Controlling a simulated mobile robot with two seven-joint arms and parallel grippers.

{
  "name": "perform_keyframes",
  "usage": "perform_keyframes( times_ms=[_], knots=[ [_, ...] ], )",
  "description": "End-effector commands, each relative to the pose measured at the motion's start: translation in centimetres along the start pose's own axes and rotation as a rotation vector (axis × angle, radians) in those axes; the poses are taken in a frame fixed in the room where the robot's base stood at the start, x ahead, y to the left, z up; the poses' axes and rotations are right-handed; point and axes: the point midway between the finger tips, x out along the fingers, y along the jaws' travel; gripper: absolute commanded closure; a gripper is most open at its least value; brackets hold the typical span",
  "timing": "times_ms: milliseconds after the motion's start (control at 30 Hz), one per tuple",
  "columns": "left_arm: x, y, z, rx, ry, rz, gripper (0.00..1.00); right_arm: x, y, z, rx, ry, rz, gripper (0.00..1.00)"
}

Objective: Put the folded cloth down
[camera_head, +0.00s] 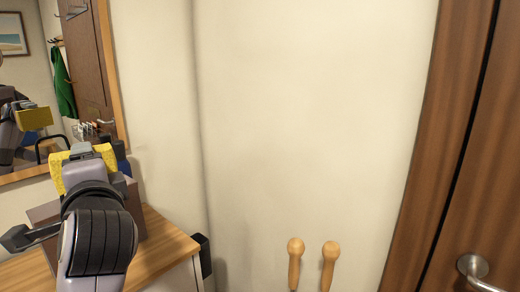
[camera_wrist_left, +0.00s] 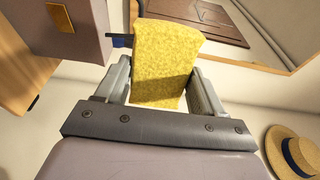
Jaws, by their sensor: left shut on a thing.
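The folded yellow cloth (camera_wrist_left: 166,50) fills the space between the fingers of my left gripper (camera_wrist_left: 158,84) in the left wrist view. The gripper is shut on it, and the cloth sticks out beyond the fingertips. In the head view the cloth (camera_head: 57,170) shows on both sides of my left gripper (camera_head: 82,153), raised above the wooden table (camera_head: 160,248). My own wrist hides part of the cloth and the table there. My right gripper is not in view.
A brown box (camera_head: 44,212) stands on the table below and behind my gripper. A wood-framed mirror (camera_head: 122,100) hangs behind. Two wooden handles (camera_head: 295,262) stand near the wall. A brown door (camera_head: 450,150) is at right. A straw hat (camera_wrist_left: 292,152) shows in the wrist view.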

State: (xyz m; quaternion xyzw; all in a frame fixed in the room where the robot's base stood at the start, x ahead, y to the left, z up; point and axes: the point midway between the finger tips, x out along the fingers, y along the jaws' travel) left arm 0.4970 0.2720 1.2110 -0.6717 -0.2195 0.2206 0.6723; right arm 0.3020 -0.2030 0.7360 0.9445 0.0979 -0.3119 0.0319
Motion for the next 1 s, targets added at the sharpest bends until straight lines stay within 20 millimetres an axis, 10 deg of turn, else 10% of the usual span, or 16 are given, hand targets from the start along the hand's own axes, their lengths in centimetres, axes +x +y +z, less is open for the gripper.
perform_keyframes(
  times_ms=[1000],
  knots=[
    [-9.6,25.1,-0.4,0.004,0.642,0.010,0.56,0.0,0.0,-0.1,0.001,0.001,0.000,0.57]
  ],
)
